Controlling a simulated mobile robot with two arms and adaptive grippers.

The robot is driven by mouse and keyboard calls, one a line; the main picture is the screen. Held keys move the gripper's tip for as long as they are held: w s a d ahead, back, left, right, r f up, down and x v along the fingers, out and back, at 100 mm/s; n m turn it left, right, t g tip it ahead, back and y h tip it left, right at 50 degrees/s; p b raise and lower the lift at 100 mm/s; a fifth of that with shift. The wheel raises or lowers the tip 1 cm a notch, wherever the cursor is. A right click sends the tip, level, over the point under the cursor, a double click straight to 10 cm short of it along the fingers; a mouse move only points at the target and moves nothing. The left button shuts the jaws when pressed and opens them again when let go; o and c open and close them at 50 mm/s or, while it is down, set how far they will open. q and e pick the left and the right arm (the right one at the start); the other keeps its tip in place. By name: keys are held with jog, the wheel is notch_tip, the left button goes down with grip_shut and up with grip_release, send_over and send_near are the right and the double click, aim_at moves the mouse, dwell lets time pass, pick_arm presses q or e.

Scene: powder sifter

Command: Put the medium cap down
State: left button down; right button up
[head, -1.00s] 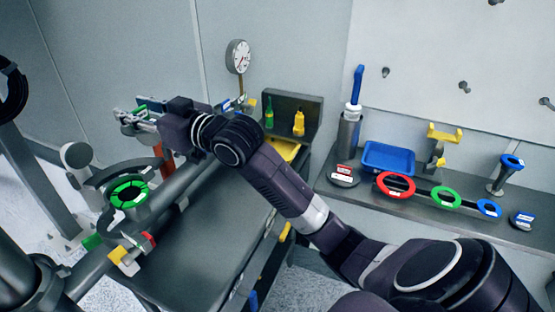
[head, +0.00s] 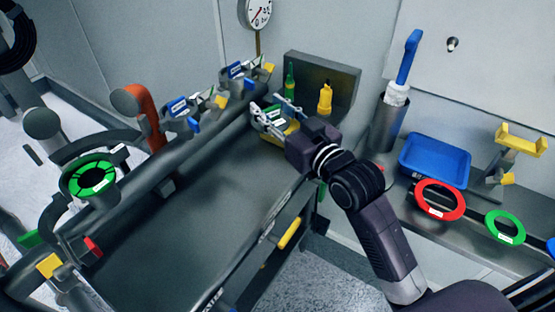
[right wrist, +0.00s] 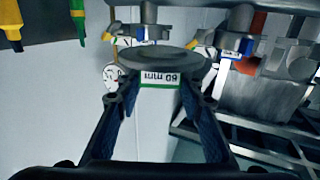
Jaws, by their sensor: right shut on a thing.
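The medium cap is a grey disc with a white, green-edged "60 mm" label. It shows upside down in the right wrist view (right wrist: 165,58), between my right gripper's fingertips (right wrist: 160,92). In the head view, my right gripper (head: 271,117) is over the far right part of the dark table (head: 200,190), in front of the green and yellow bottles. The cap there is small and partly hidden by the fingers. Whether it touches anything below is unclear. My left gripper is not in view.
A yellow bottle (head: 325,99) and a green bottle (head: 290,80) stand by a grey back panel. A large pipe (head: 150,165) with clamped ports runs along the left. A green ring (head: 88,178) sits on one port. A blue tray (head: 434,158) is on the right shelf.

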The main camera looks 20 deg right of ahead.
notch_tip(320, 180, down, 10)
jog(key=shift+d+f+b, duration=0.1)
jog(key=shift+f+b, duration=0.05)
jog(key=shift+b, duration=0.2)
jog(key=shift+f, duration=2.5)
jog(key=shift+f, duration=0.15)
jog(key=o, duration=1.3)
